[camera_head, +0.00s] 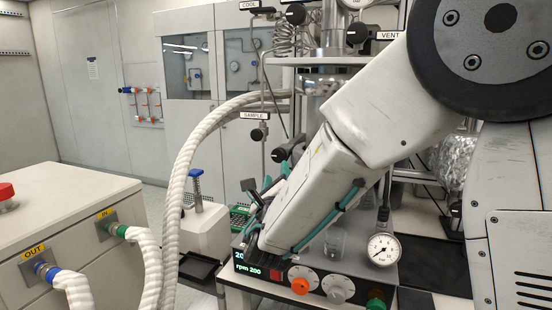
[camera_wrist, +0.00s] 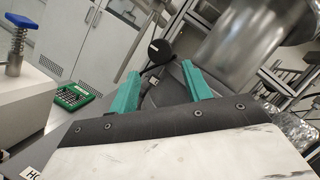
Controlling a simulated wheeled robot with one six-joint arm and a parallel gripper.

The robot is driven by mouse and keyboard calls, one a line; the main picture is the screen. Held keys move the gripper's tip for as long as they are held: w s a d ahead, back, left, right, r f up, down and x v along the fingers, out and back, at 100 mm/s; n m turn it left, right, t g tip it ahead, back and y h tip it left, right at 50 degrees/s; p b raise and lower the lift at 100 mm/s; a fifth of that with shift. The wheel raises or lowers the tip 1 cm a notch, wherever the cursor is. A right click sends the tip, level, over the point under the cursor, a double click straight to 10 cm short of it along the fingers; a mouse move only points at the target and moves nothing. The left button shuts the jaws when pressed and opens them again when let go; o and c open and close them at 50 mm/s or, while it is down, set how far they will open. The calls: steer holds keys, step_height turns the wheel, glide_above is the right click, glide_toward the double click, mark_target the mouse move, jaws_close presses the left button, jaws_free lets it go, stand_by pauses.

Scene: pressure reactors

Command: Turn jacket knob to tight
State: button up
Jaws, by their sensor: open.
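My gripper (camera_head: 268,186) reaches down and left in front of the reactor in the head view. In the wrist view, its two teal fingers (camera_wrist: 160,72) stand apart with nothing held. A round black knob (camera_wrist: 160,51) on a stem shows beyond the fingertips, between them in the picture. It looks apart from both, though depth is hard to judge. A small tag below it is unreadable. In the head view, a black knob (camera_head: 280,154) shows just above the gripper. I cannot read a jacket label in either view, and the arm hides part of the reactor.
Black knobs labelled SAMPLE (camera_head: 258,134) and VENT (camera_head: 356,34) are nearby. A thick white hose (camera_head: 180,190) runs left of the gripper. Below are a control panel (camera_head: 300,283) and a pressure gauge (camera_head: 383,250). A shiny metal cylinder (camera_wrist: 240,45) is close right of the fingers.

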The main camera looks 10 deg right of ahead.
mark_target(278, 157)
steer(key=x, duration=0.7)
steer(key=shift+w, duration=0.15)
steer(key=shift+c, duration=0.3)
